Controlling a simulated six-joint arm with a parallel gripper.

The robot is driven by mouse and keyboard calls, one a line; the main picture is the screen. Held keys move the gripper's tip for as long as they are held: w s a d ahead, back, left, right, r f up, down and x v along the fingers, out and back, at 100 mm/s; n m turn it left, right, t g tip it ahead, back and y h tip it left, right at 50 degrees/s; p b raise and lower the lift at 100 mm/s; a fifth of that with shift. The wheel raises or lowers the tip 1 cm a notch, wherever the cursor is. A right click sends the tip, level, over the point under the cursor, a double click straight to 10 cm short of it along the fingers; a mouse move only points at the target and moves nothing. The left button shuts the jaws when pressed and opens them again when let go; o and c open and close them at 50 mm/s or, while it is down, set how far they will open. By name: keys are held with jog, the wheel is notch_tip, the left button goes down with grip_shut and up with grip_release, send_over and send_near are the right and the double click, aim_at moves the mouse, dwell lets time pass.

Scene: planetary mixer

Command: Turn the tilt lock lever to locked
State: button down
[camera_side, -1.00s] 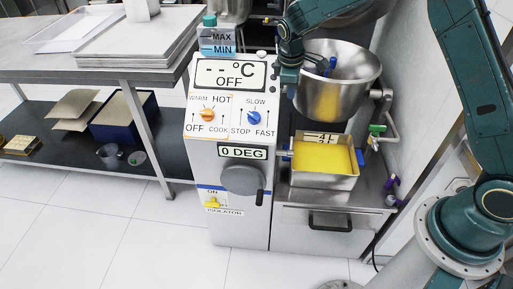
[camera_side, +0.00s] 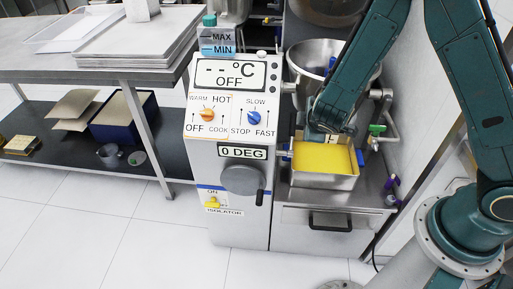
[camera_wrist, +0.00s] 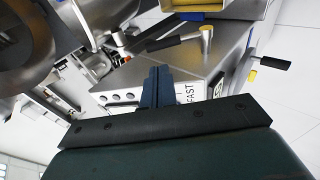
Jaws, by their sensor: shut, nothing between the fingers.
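In the wrist view, a lever with a black grip (camera_wrist: 175,42) and a pale brass-coloured post (camera_wrist: 206,40) sticks out beside the console, between the metal bowl (camera_wrist: 88,22) and the tray (camera_wrist: 196,14). It looks like the tilt lock lever, but I see no lock marking. My gripper (camera_wrist: 157,76) is shut and empty, apart from the lever in the picture. In the side view my arm's end hangs in front of the bowl (camera_side: 300,56), above the tray; the fingertips and the lever are not clear there.
The console (camera_side: 228,172) carries an orange knob (camera_side: 207,115), a blue knob (camera_side: 254,118), a "0 DEG" display (camera_side: 243,152) and a handwheel (camera_side: 242,180). The tray (camera_side: 324,182) of yellow contents sits below the bowl. A green-handled tap (camera_side: 377,130) is at right.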

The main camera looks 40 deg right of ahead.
aim_at(293, 123)
jog(key=shift+s+a+r+n+t+y, duration=0.3)
jog(key=shift+s+a+t, duration=0.1)
jog(key=shift+s, duration=0.1)
jog(key=shift+d+f, duration=0.1)
jog(key=x, duration=1.4)
jog(key=shift+w, duration=0.1)
jog(key=shift+w+d+f, duration=0.45)
jog(key=shift+w+d, duration=0.05)
jog(key=shift+d, duration=0.1)
jog(key=shift+r, duration=0.1)
jog(key=v, duration=1.4)
jog(key=shift+r, duration=0.5)
jog(key=shift+a, duration=0.1)
